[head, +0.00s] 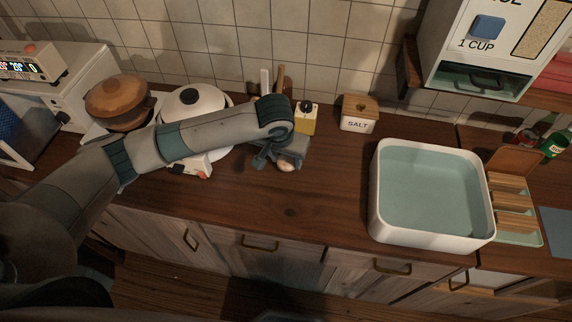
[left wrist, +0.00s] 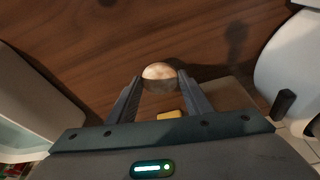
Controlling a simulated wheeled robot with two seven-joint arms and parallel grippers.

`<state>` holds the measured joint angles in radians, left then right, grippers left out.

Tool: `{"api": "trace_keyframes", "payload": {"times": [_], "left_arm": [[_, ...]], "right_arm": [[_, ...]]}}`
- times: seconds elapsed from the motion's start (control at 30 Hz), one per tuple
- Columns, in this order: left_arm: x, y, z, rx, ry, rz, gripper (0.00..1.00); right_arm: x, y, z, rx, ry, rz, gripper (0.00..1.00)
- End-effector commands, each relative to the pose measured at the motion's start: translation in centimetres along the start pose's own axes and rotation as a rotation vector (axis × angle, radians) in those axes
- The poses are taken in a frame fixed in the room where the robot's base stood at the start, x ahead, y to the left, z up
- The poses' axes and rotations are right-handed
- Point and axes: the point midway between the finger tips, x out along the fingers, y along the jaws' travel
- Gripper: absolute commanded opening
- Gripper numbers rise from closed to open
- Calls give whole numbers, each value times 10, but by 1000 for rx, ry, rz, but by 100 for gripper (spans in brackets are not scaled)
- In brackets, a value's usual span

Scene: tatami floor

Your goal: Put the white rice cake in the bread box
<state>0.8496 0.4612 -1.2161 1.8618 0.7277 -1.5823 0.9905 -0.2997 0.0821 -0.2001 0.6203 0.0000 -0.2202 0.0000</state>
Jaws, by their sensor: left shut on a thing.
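My left gripper (head: 277,160) is above the wooden counter, with its fingers closed on a small round pale thing (head: 286,166). In the left wrist view the fingers (left wrist: 158,88) press on either side of this thing (left wrist: 159,75), which looks like the rice cake, cream to tan in this light. A large white open-topped box with a pale teal inside (head: 380,216) stands on the counter to the right of the gripper. It looks empty. I cannot tell if it is the bread box; no other clear bread box shows. My right gripper is not in view.
A white pot (head: 190,100) and a brown pot (head: 119,103) stand at the back left. A yellow container (head: 306,120) and a salt box (head: 357,125) stand by the wall. Wooden slats (head: 511,201) lie right of the white box. The counter between gripper and box is clear.

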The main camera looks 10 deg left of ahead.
Motion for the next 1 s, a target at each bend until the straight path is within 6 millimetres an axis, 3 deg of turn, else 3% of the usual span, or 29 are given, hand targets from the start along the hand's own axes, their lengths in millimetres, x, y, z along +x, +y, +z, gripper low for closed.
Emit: {"api": "trace_keyframes", "payload": {"times": [0.27,0.6,1.0], "left_arm": [[3,0,1,0,-2,-1,24],[36,0,10,0,-1,0,24],[40,0,12,0,-1,0,24]], "right_arm": [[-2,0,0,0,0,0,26],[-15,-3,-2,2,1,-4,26],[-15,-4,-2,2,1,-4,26]]}}
